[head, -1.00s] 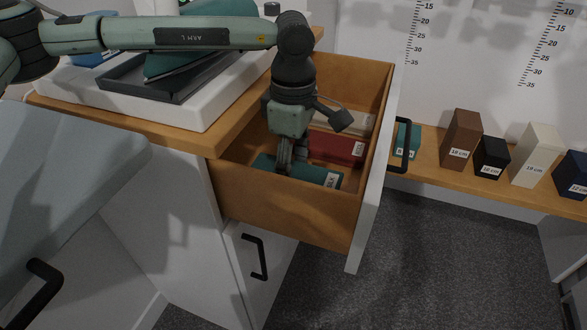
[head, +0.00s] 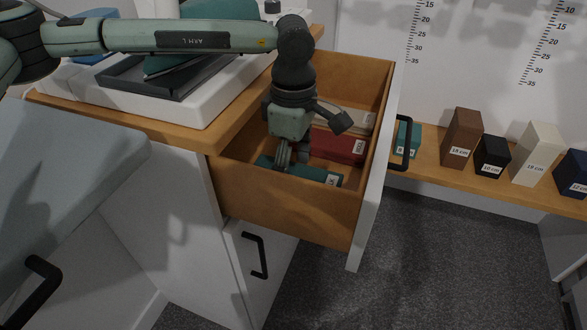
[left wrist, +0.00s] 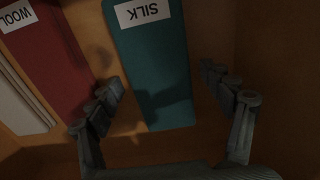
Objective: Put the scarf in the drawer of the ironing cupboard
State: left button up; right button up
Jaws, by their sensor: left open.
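The drawer (head: 285,213) of the ironing cupboard (head: 165,210) is pulled open. A flat teal piece labelled SILK (left wrist: 152,60), which looks like the folded scarf, lies in the drawer's near part; it also shows in the head view (head: 318,174). A red piece labelled WOOL (head: 338,146) lies beside it, with a pale piece (head: 358,119) beyond. My left gripper (head: 285,163) is down inside the drawer. In the left wrist view its open fingers (left wrist: 160,82) stand either side of the teal piece's end, with gaps visible. My right gripper is out of view.
The wooden top (head: 130,130) holds a white slab and a dark tray (head: 165,82) with a teal item, under my left arm. A grey-blue padded board (head: 65,185) is at left. Several labelled blocks stand on a shelf (head: 425,170) at right. Drawer walls surround my gripper closely.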

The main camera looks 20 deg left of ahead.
pick_arm(q)
jog(key=shift+r, duration=0.1)
notch_tip(320, 180, up, 12)
dwell(0.5)
